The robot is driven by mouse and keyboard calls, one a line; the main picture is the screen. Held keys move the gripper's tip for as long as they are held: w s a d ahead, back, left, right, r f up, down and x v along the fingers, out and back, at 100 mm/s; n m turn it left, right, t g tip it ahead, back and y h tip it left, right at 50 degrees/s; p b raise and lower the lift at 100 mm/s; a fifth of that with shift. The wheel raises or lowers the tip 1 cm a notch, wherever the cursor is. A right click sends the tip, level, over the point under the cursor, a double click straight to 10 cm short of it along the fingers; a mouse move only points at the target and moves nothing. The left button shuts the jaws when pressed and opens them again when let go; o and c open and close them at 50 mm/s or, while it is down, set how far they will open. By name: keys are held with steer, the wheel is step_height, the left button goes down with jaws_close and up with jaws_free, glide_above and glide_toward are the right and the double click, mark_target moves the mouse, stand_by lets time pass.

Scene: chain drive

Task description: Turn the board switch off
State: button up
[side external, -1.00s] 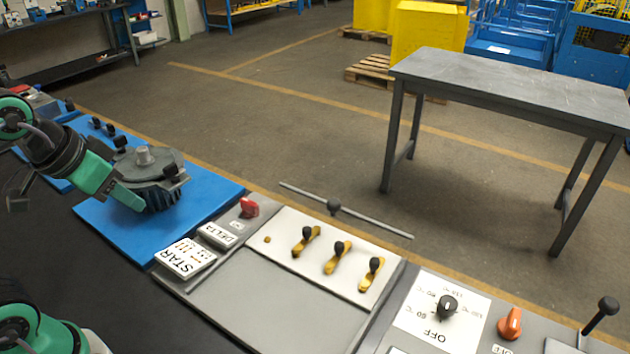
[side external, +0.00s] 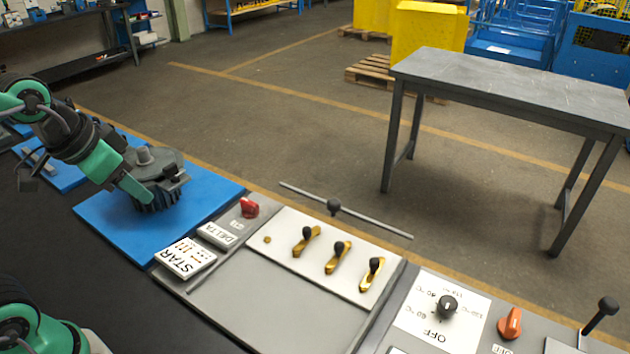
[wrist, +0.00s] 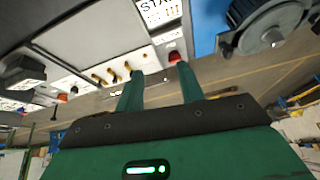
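A red rotary switch (side external: 249,208) sits on the grey board, beside the DELTA plate (side external: 217,234). I take it for the board switch; its exact pointer position is too small to read. It also shows in the wrist view (wrist: 174,57), just beyond the right fingertip and farther from the camera. My gripper (side external: 138,191) is in front of the dark motor, left of the switch in the side view. In the wrist view my gripper (wrist: 160,71) has its two green fingers apart, with nothing between them.
The grey finned motor (side external: 156,178) stands on a blue mat (side external: 105,228). The STAR plate (side external: 184,257) lies near it. Yellow links with black knobs (side external: 338,258) stand on the white panel. A black dial (side external: 446,307) and an orange knob (side external: 510,323) are at the right.

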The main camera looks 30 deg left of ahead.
steer(key=w+m+g, duration=0.1)
steer(key=w+m, duration=0.3)
steer(key=w, duration=0.3)
steer(key=m+g, duration=0.4)
steer(key=m, duration=0.9)
glide_above(249, 201)
steer(key=shift+s+f, duration=0.1)
steer(key=shift+f, duration=6.55)
steer(key=shift+f, duration=0.2)
steer(key=shift+f, duration=3.7)
jaws_close()
